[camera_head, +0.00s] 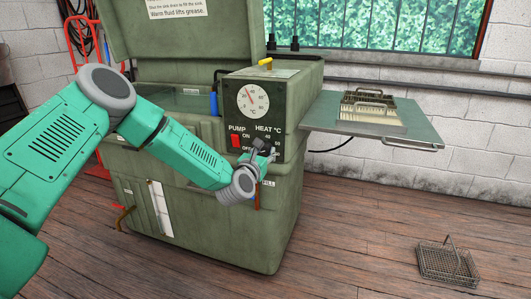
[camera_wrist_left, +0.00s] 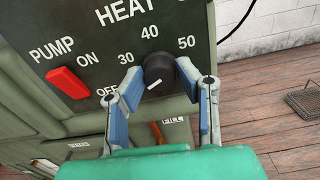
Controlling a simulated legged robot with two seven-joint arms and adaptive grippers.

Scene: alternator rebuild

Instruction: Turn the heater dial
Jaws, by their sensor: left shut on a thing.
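The heater dial (camera_wrist_left: 161,68) is a dark round knob under the HEAT °C label, with OFF, 30, 40 and 50 around it. Its white line lies at the knob's lower left, on the OFF side. My left gripper (camera_wrist_left: 162,73) has one blue-padded finger on each side of the dial and is shut on it. In the head view, my left gripper (camera_head: 264,150) is at the lower right of the control panel (camera_head: 234,116) and hides most of the dial. My right gripper is in neither view.
The red pump switch (camera_wrist_left: 68,83) is left of the dial. A round temperature gauge (camera_head: 253,100) is above it on the green washer (camera_head: 205,225). A side shelf (camera_head: 420,135) holds a wire basket (camera_head: 368,99). Another basket (camera_head: 447,264) stands on the open wooden floor.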

